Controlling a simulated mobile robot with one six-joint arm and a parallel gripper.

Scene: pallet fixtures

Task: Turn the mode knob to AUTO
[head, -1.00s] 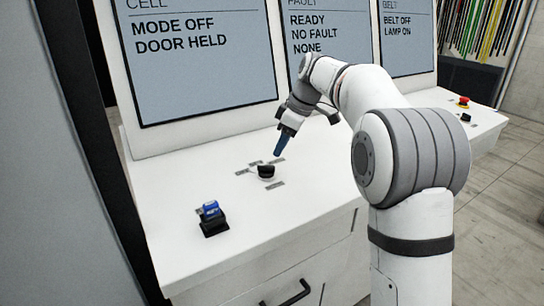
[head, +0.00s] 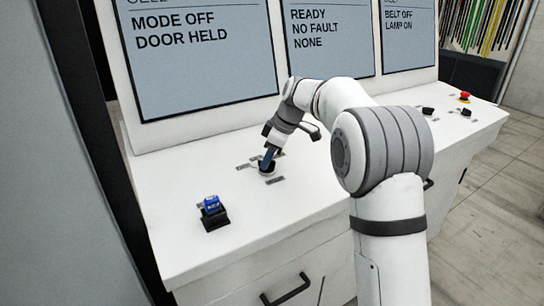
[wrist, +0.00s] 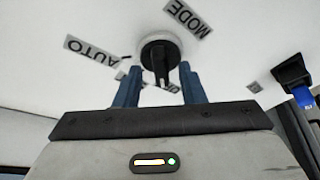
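The mode knob (head: 267,169) is black and round with a raised grip bar, on the white console top. In the wrist view the knob (wrist: 160,52) sits just past and between the blue fingertips, its bar pointing down the picture toward a partly hidden label. The AUTO label (wrist: 92,50) lies left of the knob, and the MODE label (wrist: 187,18) lies above right. My gripper (head: 269,158) is low over the knob in the head view. In the wrist view my gripper (wrist: 160,70) is open, a finger on each side with gaps showing. The cell screen (head: 195,55) reads MODE OFF, DOOR HELD.
A black switch with a blue top (head: 212,213) stands on the console left of the knob. A red button (head: 464,97) and small black knobs are at the far right. Screens stand behind. The console top (head: 180,180) around the knob is otherwise clear.

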